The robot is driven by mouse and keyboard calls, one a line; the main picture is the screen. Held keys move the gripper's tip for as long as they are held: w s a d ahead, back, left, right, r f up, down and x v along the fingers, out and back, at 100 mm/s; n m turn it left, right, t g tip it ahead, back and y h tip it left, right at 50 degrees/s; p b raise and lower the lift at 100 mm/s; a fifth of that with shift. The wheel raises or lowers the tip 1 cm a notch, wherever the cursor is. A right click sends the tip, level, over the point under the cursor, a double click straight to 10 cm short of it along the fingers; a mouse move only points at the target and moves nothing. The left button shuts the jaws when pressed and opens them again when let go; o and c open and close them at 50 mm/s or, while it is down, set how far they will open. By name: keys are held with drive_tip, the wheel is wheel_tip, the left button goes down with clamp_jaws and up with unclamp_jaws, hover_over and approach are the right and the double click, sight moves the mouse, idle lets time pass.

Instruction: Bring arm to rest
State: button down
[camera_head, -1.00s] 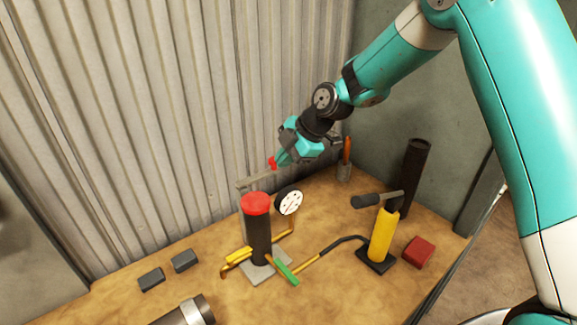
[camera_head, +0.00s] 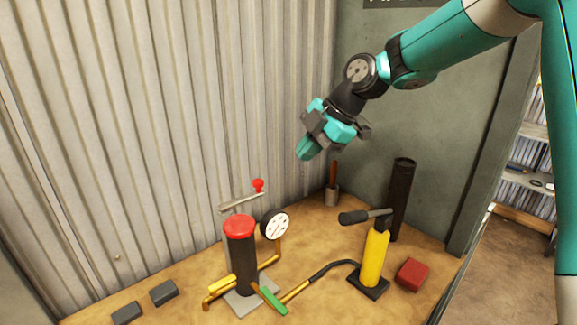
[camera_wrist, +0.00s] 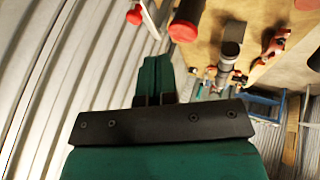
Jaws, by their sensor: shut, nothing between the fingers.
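My gripper (camera_head: 306,150) is at the end of my teal arm, in the air above the back of the bench and in front of the corrugated wall. Its fingers are together with nothing between them, and they also show closed in the wrist view (camera_wrist: 155,80). It is apart from everything around it. The black riser pipe with a red cap (camera_head: 240,228) stands below and to the left of my gripper. A bracket with a red knob (camera_head: 258,186) is at the wall behind it.
Two dark blocks (camera_head: 164,293) lie at the left. The air around my gripper is clear.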

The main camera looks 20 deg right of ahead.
drive_tip(key=s+a+f+m+g+h, duration=0.1)
drive_tip(key=s+a+m, duration=0.2)
drive_tip(key=s+m, duration=0.4)
drive_tip(key=s+a+m+g, duration=0.2)
drive_tip(key=s+m, duration=0.5)
drive_tip(key=s, duration=1.5)
drive_tip(key=shift+s+a+f+m+h, duration=0.2)
drive_tip(key=shift+a+f+m+h, duration=0.1)
drive_tip(key=shift+a+f+h, duration=0.15)
drive_tip(key=shift+r, duration=0.1)
